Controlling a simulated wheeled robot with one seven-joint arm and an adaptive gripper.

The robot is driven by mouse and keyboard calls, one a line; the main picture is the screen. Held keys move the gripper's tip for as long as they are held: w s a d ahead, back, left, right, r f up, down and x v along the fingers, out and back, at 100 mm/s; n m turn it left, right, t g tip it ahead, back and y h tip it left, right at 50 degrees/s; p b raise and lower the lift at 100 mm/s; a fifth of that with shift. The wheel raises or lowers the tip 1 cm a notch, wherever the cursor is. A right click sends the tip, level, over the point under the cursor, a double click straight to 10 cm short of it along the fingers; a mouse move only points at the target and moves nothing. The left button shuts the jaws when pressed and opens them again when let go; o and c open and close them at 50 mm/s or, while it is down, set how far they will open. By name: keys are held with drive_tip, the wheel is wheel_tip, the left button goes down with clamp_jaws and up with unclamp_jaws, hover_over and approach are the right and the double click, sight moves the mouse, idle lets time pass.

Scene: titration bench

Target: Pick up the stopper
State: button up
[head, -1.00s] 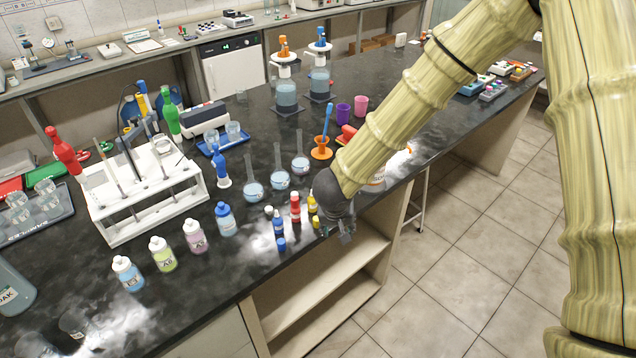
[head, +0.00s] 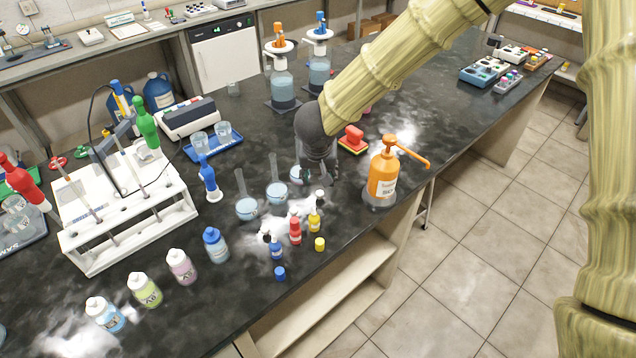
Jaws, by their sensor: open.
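My gripper (head: 318,176) is open and points down over the bench, beside the rightmost of three round flasks (head: 296,174), partly covering it. Nothing shows between its fingers. I cannot tell for sure which small piece is the stopper. A small pale piece (head: 319,195) lies just below the gripper, apart from it as far as I can see. A blue cap (head: 280,273) and a yellow cap (head: 320,244) lie near the front edge, in front of small blue (head: 276,248), red (head: 295,231) and yellow (head: 314,222) bottles. The other flasks (head: 277,194) stand to the left.
An orange pump bottle (head: 383,176) stands right of the gripper near the bench edge, with a red block (head: 353,140) behind it. A white rack (head: 130,215) and several labelled bottles (head: 182,267) stand left.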

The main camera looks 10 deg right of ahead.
sight(320, 192)
drive_tip(key=x, duration=0.5)
drive_tip(key=shift+w+f, duration=0.2)
drive_tip(key=shift+s+d+f, duration=0.1)
drive_tip(key=shift+s+f, duration=0.1)
drive_tip(key=shift+f, duration=0.1)
drive_tip(key=shift+p+x, duration=0.65)
drive_tip(key=shift+x, duration=1.6)
drive_tip(key=shift+s, duration=0.1)
drive_tip(key=c, duration=0.8)
